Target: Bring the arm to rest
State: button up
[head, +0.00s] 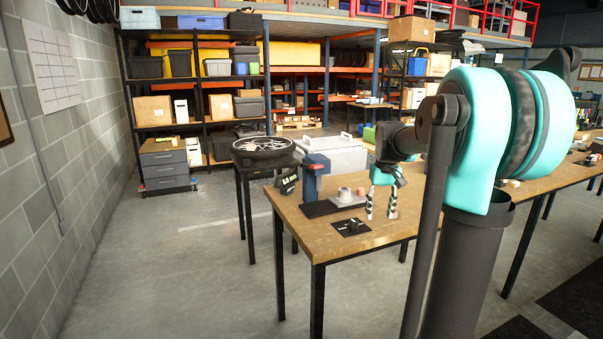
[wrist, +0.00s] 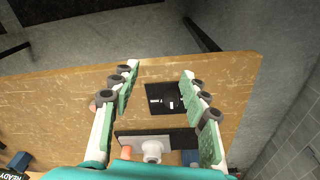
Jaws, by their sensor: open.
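My gripper (head: 381,202) is open and empty, pointing down above the wooden workbench (head: 330,237) near its left end. In the wrist view my gripper (wrist: 158,98) has its two green and white fingers spread wide. A small black plate (wrist: 165,98) lies on the bench top and shows between the fingers. It also shows in the head view (head: 352,227), to the left of the gripper. My teal and dark arm stands at the right of the head view and hides part of the bench behind it.
A blue and grey press-like device (head: 315,178) on a black base stands on the bench. A small pale cup-like part (head: 345,194) is beside it. A wheel (head: 263,146) lies on a dark stand behind left. Loaded shelves (head: 190,90) stand at the back. The floor at left is clear.

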jog(key=s+a+f+t, duration=0.1)
jog(key=s+a+f, duration=0.1)
jog(key=s+f, duration=0.7)
jog(key=s+a+f+t, duration=0.2)
jog(key=s+f, duration=0.8)
jog(key=s, duration=0.5)
jog(key=shift+a+f+m, duration=0.15)
jog(key=shift+a+m, duration=0.25)
jog(key=shift+a, duration=0.4)
